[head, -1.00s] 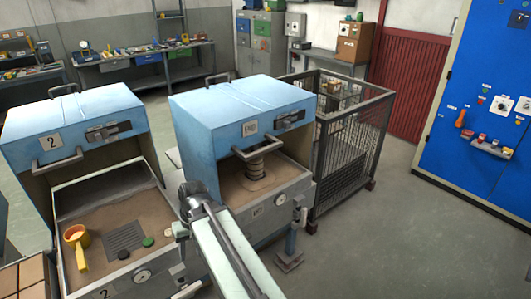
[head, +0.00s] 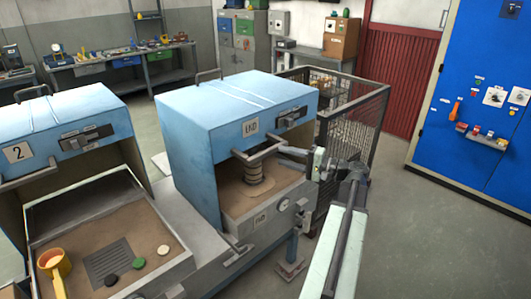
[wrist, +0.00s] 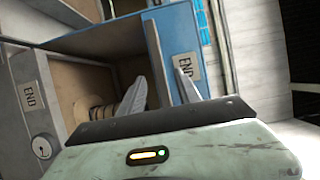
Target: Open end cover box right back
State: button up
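The END cover box (head: 205,125) is a blue hood with an END label, over a tan-floored bay. Its front is open below the hood's lip, and a coiled spring (head: 254,170) stands inside. A grey bar handle (head: 262,152) sticks out from the front lip; in the wrist view the handle (wrist: 156,58) runs up the picture between my fingers. My gripper (head: 283,156) is at the handle's right end, pointing left. In the wrist view my gripper (wrist: 162,72) has its two fingers apart, one on each side of the bar. I cannot tell whether either finger touches it.
Cover box 2 (head: 75,115) stands to the left, with a yellow cup (head: 54,262) and several discs in its bay. A wire-mesh cage (head: 365,120) stands close behind and right of my gripper. A blue control cabinet (head: 465,110) is at the right. The floor between is clear.

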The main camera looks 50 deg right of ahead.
aim_at(271, 153)
jog(key=x, duration=0.7)
jog(key=shift+w+d+f, duration=0.1)
jog(key=shift+d, duration=0.1)
grip_shut()
dwell(1.0)
